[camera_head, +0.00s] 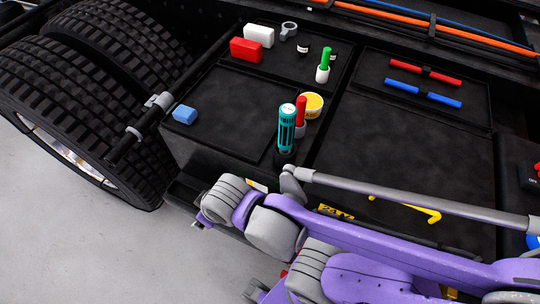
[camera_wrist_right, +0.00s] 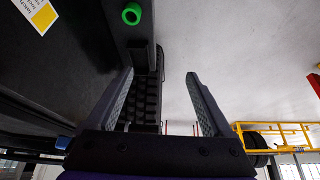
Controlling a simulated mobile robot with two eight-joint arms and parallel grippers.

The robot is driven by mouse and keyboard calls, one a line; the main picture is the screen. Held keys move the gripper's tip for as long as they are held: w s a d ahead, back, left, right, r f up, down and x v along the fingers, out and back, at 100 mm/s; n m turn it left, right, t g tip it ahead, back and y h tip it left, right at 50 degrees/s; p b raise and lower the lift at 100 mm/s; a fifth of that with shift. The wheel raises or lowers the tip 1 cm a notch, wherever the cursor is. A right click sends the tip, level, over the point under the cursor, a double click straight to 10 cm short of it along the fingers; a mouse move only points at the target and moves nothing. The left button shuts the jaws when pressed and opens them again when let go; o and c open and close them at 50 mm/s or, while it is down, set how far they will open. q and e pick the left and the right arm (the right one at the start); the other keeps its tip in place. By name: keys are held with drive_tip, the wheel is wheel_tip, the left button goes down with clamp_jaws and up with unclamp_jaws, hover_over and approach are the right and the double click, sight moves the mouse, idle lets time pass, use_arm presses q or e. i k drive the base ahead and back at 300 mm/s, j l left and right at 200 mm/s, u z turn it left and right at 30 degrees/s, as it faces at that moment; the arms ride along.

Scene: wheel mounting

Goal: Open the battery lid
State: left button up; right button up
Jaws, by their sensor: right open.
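The battery lid is not marked out for sure; the dark flat box top (camera_head: 225,105) at the left and the dark panel (camera_head: 390,150) to its right both lie flat. My purple and grey right arm crosses the front of the box in the head view, and its gripper cannot be made out there. In the right wrist view my right gripper (camera_wrist_right: 160,82) is open, with nothing between its fingers. A dark box side (camera_wrist_right: 60,60) is left of the fingers. A green round piece (camera_wrist_right: 131,14) sits on a dark part beyond them. My left gripper is not in view.
A teal can (camera_head: 287,128), a yellow round tin (camera_head: 312,104), a red box (camera_head: 246,50), a white box (camera_head: 259,35) and a blue block (camera_head: 185,115) stand on the box top. Large tyres (camera_head: 75,95) are at left. A grey bar (camera_head: 420,200) crosses the right panel.

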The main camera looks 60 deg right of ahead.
sight(367, 140)
drive_tip(key=z, duration=3.55)
